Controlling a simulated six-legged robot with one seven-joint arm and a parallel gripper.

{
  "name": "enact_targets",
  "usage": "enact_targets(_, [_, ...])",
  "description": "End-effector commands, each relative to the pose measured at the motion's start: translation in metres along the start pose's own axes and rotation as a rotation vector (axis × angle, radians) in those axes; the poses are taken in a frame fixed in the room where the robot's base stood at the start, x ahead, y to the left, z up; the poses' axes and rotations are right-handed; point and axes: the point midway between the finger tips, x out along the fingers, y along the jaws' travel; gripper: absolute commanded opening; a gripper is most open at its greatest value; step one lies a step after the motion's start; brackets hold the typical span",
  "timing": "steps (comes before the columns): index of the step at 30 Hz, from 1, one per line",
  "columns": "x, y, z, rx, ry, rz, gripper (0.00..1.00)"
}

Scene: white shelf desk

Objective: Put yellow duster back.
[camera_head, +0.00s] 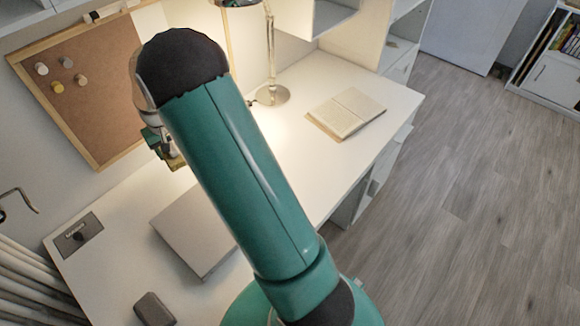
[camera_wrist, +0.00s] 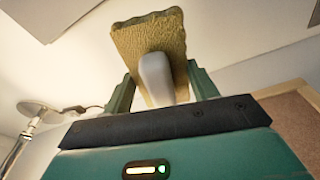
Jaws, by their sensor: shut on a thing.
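The yellow duster (camera_wrist: 124,42) has a yellow-brown textured pad and a pale grey handle. In the wrist view my gripper (camera_wrist: 160,85) is shut on it, with a green finger on each side of the handle. In the head view a bit of the duster (camera_head: 174,161) shows below my gripper (camera_head: 160,143), in the air above the desk and in front of the wall. My green arm hides much of the middle of that view.
The white desk (camera_head: 310,75) carries an open book (camera_head: 346,112), a lamp (camera_head: 271,95), a closed laptop-like slab (camera_head: 190,245) and a small dark object (camera_head: 154,309). A corkboard (camera_head: 85,95) with several pins is on the wall. The desk's right part is mostly clear.

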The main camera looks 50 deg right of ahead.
Motion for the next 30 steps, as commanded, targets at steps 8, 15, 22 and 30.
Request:
enact_targets(8, [-0.038,0.122,0.06,0.337,0.003,0.051,0.37])
enact_targets(15, [-0.066,0.206,0.138,0.652,0.003,0.098,0.37])
enact_targets(22, [-0.083,0.261,0.234,0.983,0.001,0.146,0.37])
enact_targets(30, [-0.083,0.277,0.325,1.283,0.0,0.192,0.37])
